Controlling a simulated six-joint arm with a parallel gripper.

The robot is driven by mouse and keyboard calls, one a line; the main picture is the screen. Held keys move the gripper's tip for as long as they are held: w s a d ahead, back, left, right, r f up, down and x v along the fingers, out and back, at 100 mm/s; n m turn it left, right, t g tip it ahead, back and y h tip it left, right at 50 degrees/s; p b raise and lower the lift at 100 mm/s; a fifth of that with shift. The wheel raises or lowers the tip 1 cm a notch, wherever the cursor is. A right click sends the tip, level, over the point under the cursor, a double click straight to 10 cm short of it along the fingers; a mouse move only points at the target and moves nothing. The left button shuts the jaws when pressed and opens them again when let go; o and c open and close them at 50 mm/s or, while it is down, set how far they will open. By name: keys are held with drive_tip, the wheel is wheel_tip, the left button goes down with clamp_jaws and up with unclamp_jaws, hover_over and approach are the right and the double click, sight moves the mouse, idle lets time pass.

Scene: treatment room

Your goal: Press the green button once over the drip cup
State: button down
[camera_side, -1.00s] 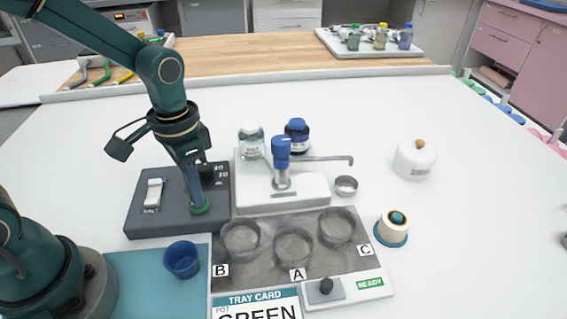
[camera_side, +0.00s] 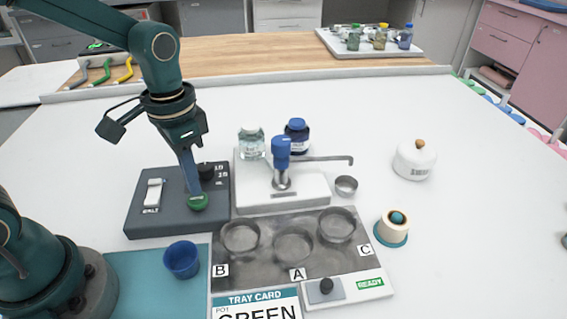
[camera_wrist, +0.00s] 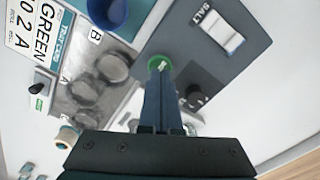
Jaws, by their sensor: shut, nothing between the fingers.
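The green button (camera_side: 198,202) is a round cap on the front right of a dark grey box (camera_side: 150,219). My gripper (camera_side: 194,191) points down with its fingers shut and empty, its tips right at the top of the button. I cannot tell whether they touch it. In the wrist view the green button (camera_wrist: 160,63) shows around the fingertips (camera_wrist: 160,72), partly hidden by them. The drip cup (camera_side: 346,186) is a small metal cup under the long spout of a blue-topped pump (camera_side: 282,147), to the right. Its contents are not clear.
The grey box also carries a white SALT switch (camera_side: 153,192) and a black knob (camera_side: 206,170) close behind my fingers. A blue cup (camera_side: 182,260) stands in front. The plate with rings A, B and C (camera_side: 270,269) lies to the right.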

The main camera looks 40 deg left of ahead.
wheel_tip(320, 180, up, 6)
idle(0.9)
drive_tip(key=s+r+n+t, duration=0.2)
drive_tip(key=s+t, duration=0.3)
drive_tip(key=s, duration=0.3)
drive_tip(key=shift+n+t, duration=0.3)
drive_tip(key=shift+n, duration=0.2)
